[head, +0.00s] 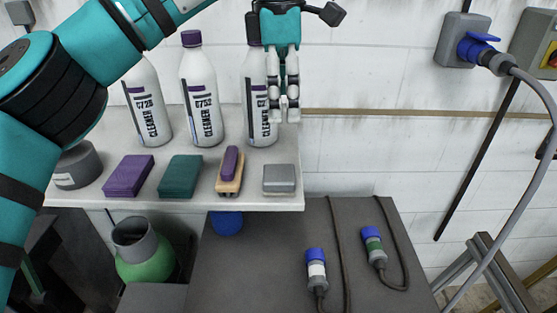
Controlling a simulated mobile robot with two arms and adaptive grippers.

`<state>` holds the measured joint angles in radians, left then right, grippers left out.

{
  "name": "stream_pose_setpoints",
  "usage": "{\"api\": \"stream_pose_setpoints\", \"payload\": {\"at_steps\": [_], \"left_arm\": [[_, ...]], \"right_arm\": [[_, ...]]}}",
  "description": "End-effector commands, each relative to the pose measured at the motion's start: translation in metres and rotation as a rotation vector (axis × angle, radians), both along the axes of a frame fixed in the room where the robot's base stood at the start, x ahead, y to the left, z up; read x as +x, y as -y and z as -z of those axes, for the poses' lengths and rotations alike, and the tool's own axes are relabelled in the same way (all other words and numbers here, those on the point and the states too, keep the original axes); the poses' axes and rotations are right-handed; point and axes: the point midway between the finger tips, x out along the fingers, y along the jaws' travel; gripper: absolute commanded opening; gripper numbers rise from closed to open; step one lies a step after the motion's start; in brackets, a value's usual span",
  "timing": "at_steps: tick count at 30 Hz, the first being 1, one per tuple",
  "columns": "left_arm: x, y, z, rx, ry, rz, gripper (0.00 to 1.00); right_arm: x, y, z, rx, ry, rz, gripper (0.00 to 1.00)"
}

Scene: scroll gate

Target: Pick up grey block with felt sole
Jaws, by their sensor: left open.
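The grey block (279,179) lies flat on the right end of the white shelf (250,204), near its front edge. Its underside is hidden, so I cannot see the felt sole. My left gripper (282,118) points down above and a little behind the block, apart from it. Its fingers are open and look empty, and they hide part of the rightmost bottle. My right gripper is not in view.
A brush with a purple top (230,172) lies just left of the block, then a green pad (180,176) and a purple pad (129,175). Cleaner bottles (200,95) stand behind. Blue-capped connectors (315,265) with cables lie on the lower dark surface (255,270).

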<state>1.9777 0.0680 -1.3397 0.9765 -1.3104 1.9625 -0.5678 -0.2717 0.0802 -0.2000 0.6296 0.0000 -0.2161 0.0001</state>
Motion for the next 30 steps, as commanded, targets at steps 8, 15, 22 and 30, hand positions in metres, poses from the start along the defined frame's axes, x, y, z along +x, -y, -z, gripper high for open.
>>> {"api": "stream_pose_setpoints", "payload": {"at_steps": [8, 15, 22, 30], "left_arm": [[0.0, -0.014, 0.025, 0.058, 0.01, -0.017, 0.85], [-0.001, -0.014, 0.075, 0.058, 0.01, -0.018, 0.85], [-0.002, -0.013, 0.106, 0.056, 0.012, -0.017, 0.85], [0.001, -0.011, 0.128, 0.056, 0.009, -0.018, 0.85]], "right_arm": [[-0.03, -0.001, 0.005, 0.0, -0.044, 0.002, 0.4], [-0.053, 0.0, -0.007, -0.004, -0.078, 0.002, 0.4], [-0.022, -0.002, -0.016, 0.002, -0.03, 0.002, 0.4], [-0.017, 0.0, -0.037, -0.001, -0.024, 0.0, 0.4]]}}
